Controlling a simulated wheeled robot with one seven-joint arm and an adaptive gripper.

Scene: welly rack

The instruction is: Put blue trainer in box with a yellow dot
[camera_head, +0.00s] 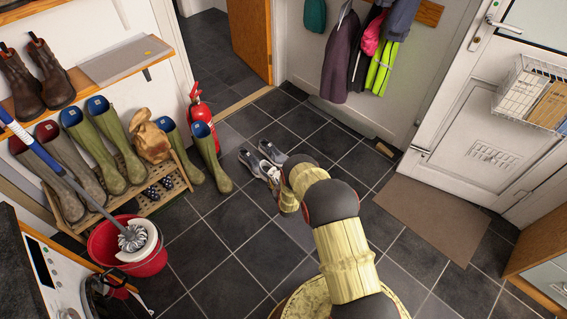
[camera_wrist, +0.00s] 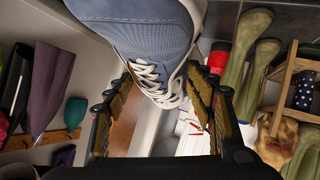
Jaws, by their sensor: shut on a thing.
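The blue trainer (camera_wrist: 140,32), with white laces and a white sole edge, fills the top of the wrist view. My gripper (camera_wrist: 160,88) is shut on it, with one finger on each side of the laced part. In the head view my arm hides most of the gripper. Several grey-blue and white shoes (camera_head: 252,160) show on the floor just beyond the arm's end there; I cannot tell which of them is the held one.
A slatted boot rack (camera_head: 168,192) with several wellies stands at the left. A red bucket (camera_head: 140,262) with a mop is in front of it. A fire extinguisher (camera_head: 201,112) stands by the doorway. A brown mat (camera_head: 432,218) lies before the white door. Dark tiled floor is mostly clear.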

